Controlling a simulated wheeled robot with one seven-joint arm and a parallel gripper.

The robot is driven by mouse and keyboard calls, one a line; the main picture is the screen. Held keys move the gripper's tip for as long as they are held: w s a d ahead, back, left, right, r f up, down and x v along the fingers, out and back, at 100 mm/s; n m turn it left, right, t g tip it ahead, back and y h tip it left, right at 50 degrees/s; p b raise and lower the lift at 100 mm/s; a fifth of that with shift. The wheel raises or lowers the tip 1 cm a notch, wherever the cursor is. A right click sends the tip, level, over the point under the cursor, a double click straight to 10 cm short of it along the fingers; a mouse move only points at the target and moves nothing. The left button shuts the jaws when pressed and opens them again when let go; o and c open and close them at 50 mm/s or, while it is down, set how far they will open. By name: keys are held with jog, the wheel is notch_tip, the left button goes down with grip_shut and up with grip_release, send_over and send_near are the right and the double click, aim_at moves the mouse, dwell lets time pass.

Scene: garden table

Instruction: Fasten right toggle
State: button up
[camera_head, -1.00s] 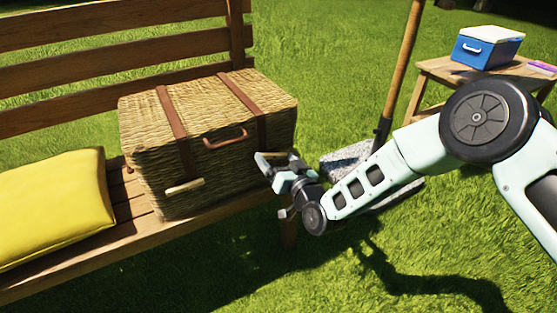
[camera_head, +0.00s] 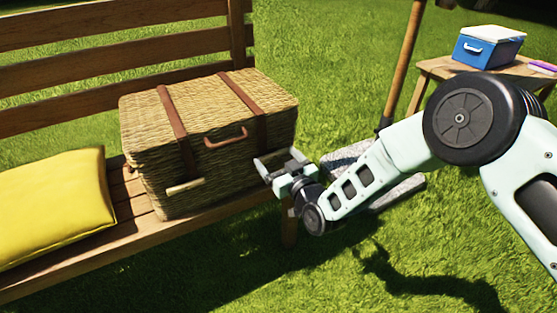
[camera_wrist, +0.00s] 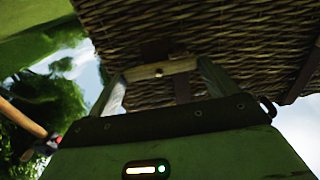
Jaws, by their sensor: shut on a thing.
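A wicker basket (camera_head: 170,136) with a closed lid and two brown leather straps stands on the wooden bench. The left toggle (camera_head: 185,187), a pale wooden bar, lies across the front at the foot of the left strap. My gripper (camera_head: 268,166) is at the basket's front right, below the right strap (camera_head: 245,105). In the wrist view, my gripper (camera_wrist: 162,74) is shut on the right toggle (camera_wrist: 160,69), a wooden bar held crosswise between the fingertips near the wicker. Whether a loop is around this toggle cannot be told.
A yellow cushion (camera_head: 55,208) lies left of the basket on the bench (camera_head: 130,245). A grey stone block (camera_head: 350,152) and a wooden pole (camera_head: 402,65) stand behind my arm. A blue cooler (camera_head: 488,47) sits on a small table at the back right.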

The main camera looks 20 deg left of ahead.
jog(key=o, duration=0.8)
jog(key=shift+s+d, duration=0.1)
jog(key=p+v, duration=0.3)
jog(key=v, duration=1.4)
jog(key=shift+s+d, duration=0.1)
jog(key=shift+d, duration=0.05)
notch_tip(320, 180, up, 8)
jog(key=d+g+h, duration=0.2)
jog(key=g+h, duration=0.3)
jog(key=s+d+r+m+g+h, duration=0.1)
jog(key=s+d+r+g+h, duration=0.3)
jog(key=s+d, duration=0.55)
jog(key=s+d+r+m+g+h, duration=0.15)
jog(key=s+d+r+h, duration=0.25)
jog(key=s+d+r, duration=0.45)
jog(key=shift+g, duration=0.55)
jog(key=r+p, duration=0.8)
jog(key=p, duration=0.1)
jog(key=s+d+r+p, duration=0.1)
jog(key=r+p, duration=0.7)
jog(key=p, duration=0.1)
jog(key=d+r+p, duration=0.1)
jog(key=r+p, duration=0.8)
jog(key=shift+s+d, duration=0.1)
jog(key=shift+s, duration=0.1)
